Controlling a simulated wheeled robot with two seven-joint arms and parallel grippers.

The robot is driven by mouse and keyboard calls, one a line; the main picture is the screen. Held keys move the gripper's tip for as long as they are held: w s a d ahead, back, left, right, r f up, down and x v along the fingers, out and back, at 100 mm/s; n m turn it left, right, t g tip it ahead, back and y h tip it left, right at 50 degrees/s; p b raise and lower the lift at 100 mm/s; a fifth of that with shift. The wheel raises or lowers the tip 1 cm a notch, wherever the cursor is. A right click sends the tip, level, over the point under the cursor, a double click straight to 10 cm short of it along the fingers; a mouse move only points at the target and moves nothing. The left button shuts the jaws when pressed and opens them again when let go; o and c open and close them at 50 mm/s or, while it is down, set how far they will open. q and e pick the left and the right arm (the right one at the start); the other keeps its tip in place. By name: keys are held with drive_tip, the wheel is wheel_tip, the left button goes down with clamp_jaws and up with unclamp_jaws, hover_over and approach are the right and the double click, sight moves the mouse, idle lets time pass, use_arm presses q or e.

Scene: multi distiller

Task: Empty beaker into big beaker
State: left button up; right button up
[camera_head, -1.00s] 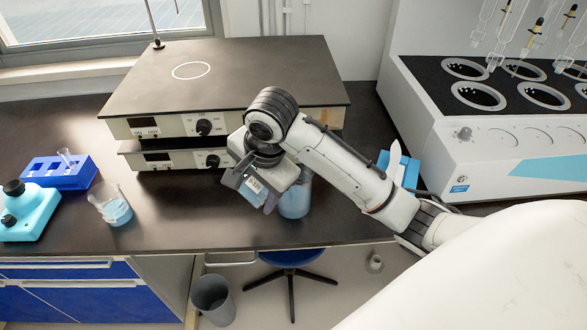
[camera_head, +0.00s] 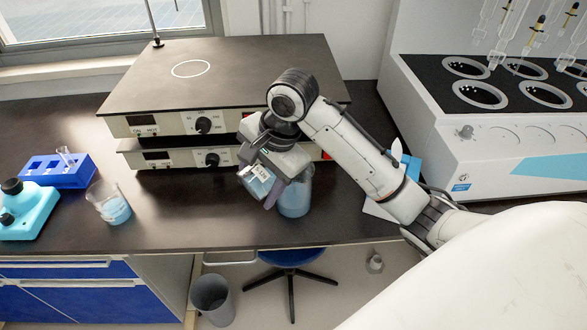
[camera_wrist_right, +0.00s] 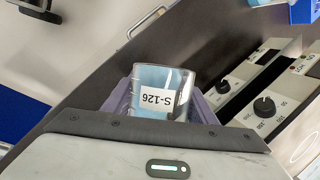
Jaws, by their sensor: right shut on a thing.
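My right gripper (camera_head: 262,187) is shut on a small clear beaker (camera_head: 257,179) with blue contents and a white label. The right wrist view shows this beaker (camera_wrist_right: 163,82) between the purple fingers, its S-126 label upside down. Another beaker (camera_head: 113,208) with blue liquid stands at left. My left gripper is not in view.
Stacked hot plates (camera_head: 240,75) stand behind the gripper. A blue tube rack (camera_head: 62,173) and a turquoise device (camera_head: 30,213) are at left. A white bath unit (camera_head: 490,140) is at right.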

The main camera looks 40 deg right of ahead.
drive_tip(key=shift+d+r+b, duration=0.15)
drive_tip(key=shift+d+b, duration=0.1)
drive_tip(key=shift+b, duration=0.25)
drive_tip(key=shift+r, duration=0.2)
drive_tip(key=shift+r+y+p, duration=0.2)
drive_tip(key=shift+y+p, duration=0.4)
drive_tip(key=shift+p, duration=0.5)
drive_tip(key=shift+r+y, duration=0.35)
drive_tip(key=shift+y, duration=0.25)
